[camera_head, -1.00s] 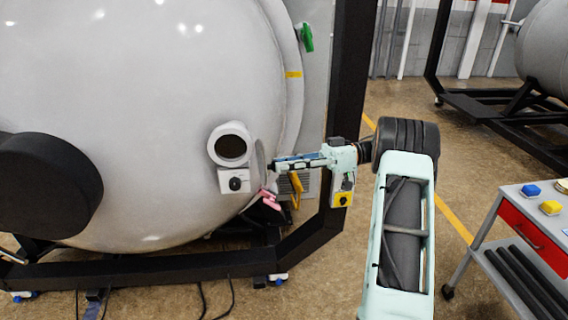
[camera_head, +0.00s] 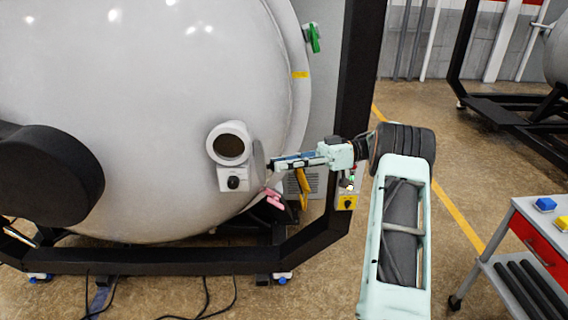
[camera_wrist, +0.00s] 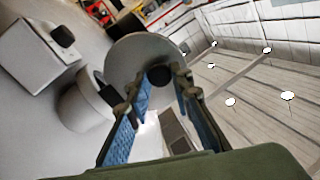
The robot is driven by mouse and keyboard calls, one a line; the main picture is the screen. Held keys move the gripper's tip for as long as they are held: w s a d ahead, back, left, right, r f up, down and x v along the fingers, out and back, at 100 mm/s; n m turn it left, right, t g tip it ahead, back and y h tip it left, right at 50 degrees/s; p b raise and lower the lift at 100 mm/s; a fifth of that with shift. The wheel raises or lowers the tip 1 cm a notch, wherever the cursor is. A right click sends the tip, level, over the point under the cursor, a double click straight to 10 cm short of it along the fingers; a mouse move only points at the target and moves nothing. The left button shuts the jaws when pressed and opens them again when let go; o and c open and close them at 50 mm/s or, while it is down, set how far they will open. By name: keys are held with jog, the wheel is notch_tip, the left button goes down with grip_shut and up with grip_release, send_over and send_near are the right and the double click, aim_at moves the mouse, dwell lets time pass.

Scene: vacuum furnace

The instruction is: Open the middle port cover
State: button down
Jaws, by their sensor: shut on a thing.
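The port (camera_head: 229,145) is a short white tube on the front of the pale vessel, and its dark opening is uncovered. Its round grey cover (camera_head: 259,160) stands swung out to the right of the opening, seen nearly edge-on. In the wrist view the cover (camera_wrist: 136,52) shows as a disc with a dark knob (camera_wrist: 160,75), beside the port tube (camera_wrist: 84,103). My gripper (camera_head: 271,163) is at the cover's right side. In the wrist view my gripper (camera_wrist: 157,92) has its blue-padded fingers on either side of the knob, shut on it.
A white box with a black knob (camera_head: 233,180) sits just below the port. A pink handle (camera_head: 273,198) and a yellow handle (camera_head: 302,186) are low near my gripper. A black frame post (camera_head: 358,90) stands to the right. A cart (camera_head: 528,245) is at the lower right.

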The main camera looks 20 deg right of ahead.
jog(key=shift+w+r, duration=0.1)
jog(key=shift+r, duration=0.1)
jog(key=c, duration=1.7)
grip_release()
jog(key=shift+f, duration=0.1)
jog(key=shift+d, duration=3.8)
